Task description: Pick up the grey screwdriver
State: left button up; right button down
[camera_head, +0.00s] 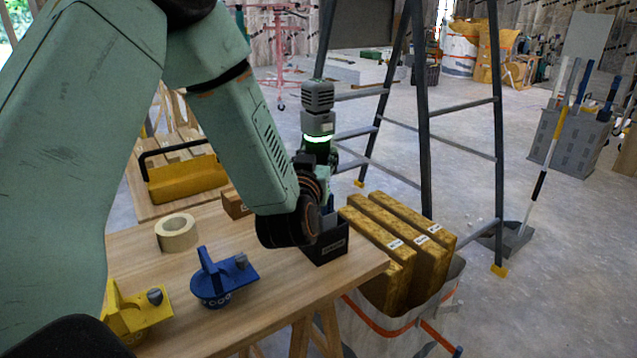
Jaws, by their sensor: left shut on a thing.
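My left arm reaches in from the left, and its gripper (322,192) points down over a small black open box (330,250) at the table's right corner. The gripper is shut on the grey screwdriver (328,215), of which only a small blue-grey part shows just above the box rim. The fingertips and the rest of the screwdriver are mostly hidden by my forearm and the box wall. I cannot tell whether its lower end touches the box floor. My right gripper is not in view.
The wooden table (255,330) also bears a tape roll (177,233), a blue clamp-like tool (222,277) and a yellow one (132,310). A yellow toolbox (187,180) stands behind.

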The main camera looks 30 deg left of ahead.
aim_at(318, 105)
pick_arm(q)
grip_shut()
jog(key=shift+w+r, duration=0.15)
jog(key=shift+r, duration=0.4)
notch_tip(318, 105, up, 8)
jog(key=p, duration=0.3)
jog(key=shift+a+r, duration=0.1)
jog(key=shift+r, duration=0.5)
